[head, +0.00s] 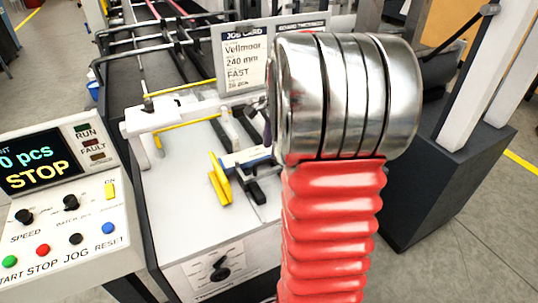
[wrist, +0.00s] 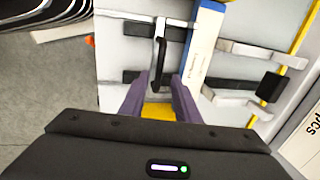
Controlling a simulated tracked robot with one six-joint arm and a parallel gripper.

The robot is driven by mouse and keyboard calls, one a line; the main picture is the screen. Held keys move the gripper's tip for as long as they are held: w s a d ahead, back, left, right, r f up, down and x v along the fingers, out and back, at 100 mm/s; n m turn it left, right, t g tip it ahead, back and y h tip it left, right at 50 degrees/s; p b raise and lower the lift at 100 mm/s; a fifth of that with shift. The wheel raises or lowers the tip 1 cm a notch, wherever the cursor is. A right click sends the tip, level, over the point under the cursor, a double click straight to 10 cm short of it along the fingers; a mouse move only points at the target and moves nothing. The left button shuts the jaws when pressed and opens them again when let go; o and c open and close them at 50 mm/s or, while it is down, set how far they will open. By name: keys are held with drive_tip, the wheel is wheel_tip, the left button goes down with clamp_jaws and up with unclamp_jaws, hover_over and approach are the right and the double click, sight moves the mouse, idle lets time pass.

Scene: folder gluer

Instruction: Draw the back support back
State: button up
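The feed table (head: 185,205) carries a small upright yellow plate (head: 218,183), with a white and blue bar (head: 245,158) and a black handle (head: 258,192) beside it. I cannot tell for certain which of these parts is the back support. In the wrist view the two purple fingers of my gripper (wrist: 158,82) stand apart. The black upright handle (wrist: 159,52) shows in the gap between them, with yellow (wrist: 157,112) lower in the gap. The labelled blue and white bar (wrist: 203,45) is just right of the fingers. I see no contact. In the head view my arm hides most of my gripper.
A control panel (head: 75,200) reading STOP stands at the left. White side arms (head: 170,115) and yellow rods (head: 180,88) lie behind the plate. A job card (head: 245,60) stands at the back. Dark slots (wrist: 230,86) cross the table. Grey floor shows at right.

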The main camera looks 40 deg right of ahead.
sight(270, 159)
drive_tip(key=shift+w+d+f, duration=0.1)
drive_tip(key=shift+w+f, duration=0.1)
drive_tip(key=shift+f, duration=0.8)
drive_tip(key=shift+w+f, duration=0.15)
drive_tip(key=shift+f, duration=0.85)
clamp_jaws()
